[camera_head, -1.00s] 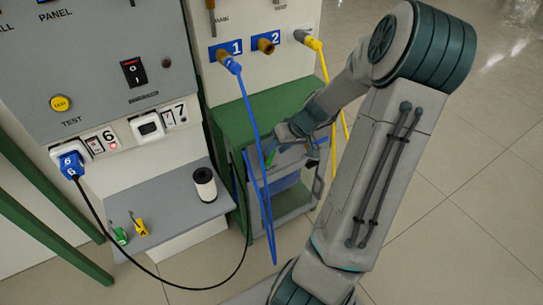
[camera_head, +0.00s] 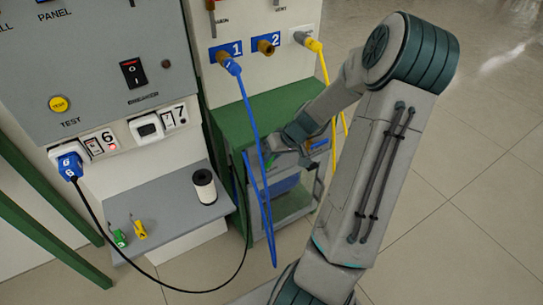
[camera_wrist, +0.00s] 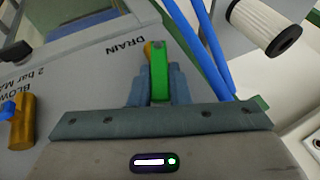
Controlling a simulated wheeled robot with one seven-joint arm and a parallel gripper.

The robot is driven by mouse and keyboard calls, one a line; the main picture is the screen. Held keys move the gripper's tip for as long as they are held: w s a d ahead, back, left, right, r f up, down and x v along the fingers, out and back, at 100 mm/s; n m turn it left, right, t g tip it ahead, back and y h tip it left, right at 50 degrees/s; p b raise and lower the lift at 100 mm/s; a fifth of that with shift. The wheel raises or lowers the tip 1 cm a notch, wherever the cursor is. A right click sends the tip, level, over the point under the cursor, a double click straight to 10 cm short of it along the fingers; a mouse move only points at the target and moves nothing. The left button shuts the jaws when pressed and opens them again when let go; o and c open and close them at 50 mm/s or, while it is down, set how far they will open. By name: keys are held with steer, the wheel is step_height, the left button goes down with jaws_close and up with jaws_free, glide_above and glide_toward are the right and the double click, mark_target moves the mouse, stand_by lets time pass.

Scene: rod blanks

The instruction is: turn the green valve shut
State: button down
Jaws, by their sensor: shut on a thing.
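The green valve handle (camera_wrist: 159,76) shows in the wrist view as a flat green lever beside the word DRAIN, with a brass bit at its far end. My gripper (camera_wrist: 157,84) has its two blue-grey fingers on either side of the lever, closed on it. The lever points roughly away from the gripper's palm. In the head view my gripper (camera_head: 279,152) is low beside the green cabinet, and my wrist and fingers hide most of the valve there.
A brass fitting with a blue part (camera_wrist: 20,118) sits at the left in the wrist view, near BLOW lettering. Blue hoses (camera_head: 257,165) hang close by my gripper. A yellow hose (camera_head: 325,70) hangs behind my arm. A white spool (camera_head: 204,186) stands on the grey shelf (camera_head: 170,212).

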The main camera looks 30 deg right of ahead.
steer(key=shift+d, duration=0.1)
steer(key=shift+d+f+m+t+y+b, duration=0.3)
steer(key=shift+d+f+m+y+b, duration=0.25)
steer(key=shift+y, duration=1.55)
steer(key=shift+d+f+m+t+y+b, duration=0.35)
steer(key=shift+f+m+y, duration=0.45)
steer(key=shift+y, duration=1.3)
steer(key=shift+d+f+m+t+y+b, duration=0.35)
steer(key=shift+f+y, duration=0.45)
steer(key=shift+y, duration=1.3)
steer(key=shift+d, duration=0.1)
steer(key=c, duration=1.4)
jaws_free()
steer(key=shift+o, duration=0.2)
